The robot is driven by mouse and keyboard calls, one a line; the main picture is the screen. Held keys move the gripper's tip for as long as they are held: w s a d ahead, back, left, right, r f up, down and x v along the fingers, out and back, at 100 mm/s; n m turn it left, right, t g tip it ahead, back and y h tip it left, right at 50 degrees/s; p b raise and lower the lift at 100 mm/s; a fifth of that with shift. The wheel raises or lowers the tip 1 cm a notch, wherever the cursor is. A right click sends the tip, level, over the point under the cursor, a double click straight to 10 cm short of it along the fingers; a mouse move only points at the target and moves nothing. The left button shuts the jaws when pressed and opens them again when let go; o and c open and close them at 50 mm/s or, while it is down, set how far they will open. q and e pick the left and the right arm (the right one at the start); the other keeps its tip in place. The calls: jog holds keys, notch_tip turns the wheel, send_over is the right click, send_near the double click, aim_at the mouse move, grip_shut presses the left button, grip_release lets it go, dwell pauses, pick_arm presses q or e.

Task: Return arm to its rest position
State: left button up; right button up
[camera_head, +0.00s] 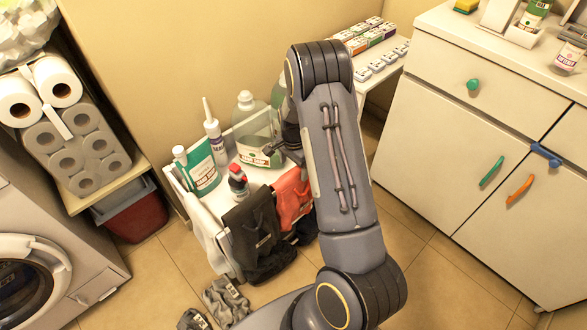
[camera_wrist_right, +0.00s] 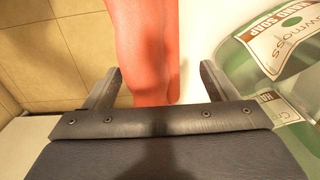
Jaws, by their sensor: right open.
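My right arm (camera_head: 345,160) reaches in from the bottom and bends over the middle of the head view. My right gripper (camera_head: 288,150) shows partly behind it, over a white rack with bottles. In the right wrist view the gripper (camera_wrist_right: 161,75) is open, its two fingers apart. A red cloth (camera_wrist_right: 145,50) shows between and beyond the fingers; I cannot tell whether they touch it. The red cloth also hangs over the rack's edge in the head view (camera_head: 290,197). My left gripper is not in view.
Hand soap bottles (camera_head: 257,130) stand close to the right gripper, also in the wrist view (camera_wrist_right: 285,50). A dark cloth (camera_head: 252,230) hangs beside the red one. A washer (camera_head: 75,260) stands left, a white cabinet (camera_head: 440,120) right. Tiled floor (camera_head: 435,280) is clear at lower right.

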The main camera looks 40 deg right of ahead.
notch_tip(320, 180, up, 5)
jog(key=shift+r+p, duration=0.1)
jog(key=shift+p, duration=0.3)
jog(key=s+a+r+n+t+y, duration=0.25)
jog(key=s+a+r, duration=0.2)
jog(key=r, duration=0.45)
jog(key=s+a+r+n+t+y, duration=0.1)
jog(key=s+a+r+n, duration=0.35)
jog(key=r, duration=0.35)
jog(key=s+a+r+n+t, duration=0.1)
jog(key=s+a+r+n, duration=0.3)
jog(key=s, duration=0.4)
jog(key=s+a+r+n+t, duration=0.1)
jog(key=s+a+n, duration=0.3)
jog(key=s+a, duration=0.25)
notch_tip(320, 180, up, 18)
jog(key=p, duration=1.8)
jog(key=shift+s+d+r, duration=0.15)
jog(key=shift+s+r, duration=0.1)
jog(key=shift+f, duration=0.15)
